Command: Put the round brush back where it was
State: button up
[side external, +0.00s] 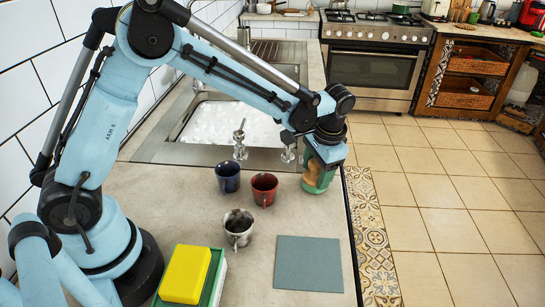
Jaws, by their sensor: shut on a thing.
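My gripper (326,157) points down at the counter's right edge, beside the sink. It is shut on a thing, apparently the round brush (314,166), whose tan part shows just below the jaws. A green container (319,184) stands right there on the counter, and the tan part appears in or in front of it; I cannot tell which. My gripper hides the upper part of the brush.
Blue (228,177), red (264,189) and grey (239,228) mugs stand left of the container. A flat grey-blue mat (308,264) lies in front. A yellow sponge (186,273) sits near my base. The foamy sink (230,123) is behind.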

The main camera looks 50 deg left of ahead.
jog(key=shift+f, duration=0.1)
jog(key=o, duration=1.4)
notch_tip(320, 180, up, 12)
jog(key=d, duration=0.2)
jog(key=s+a+n+t+h, duration=0.1)
jog(key=s+a+t, duration=0.2)
jog(key=s, duration=0.5)
jog(key=s+a+n+t+h, duration=0.1)
jog(key=s+a+n+t, duration=0.1)
jog(key=s+a+t, duration=0.2)
jog(key=shift+s+a+f, duration=0.3)
jog(key=shift+s+a, duration=0.4)
jog(key=shift+s, duration=1.15)
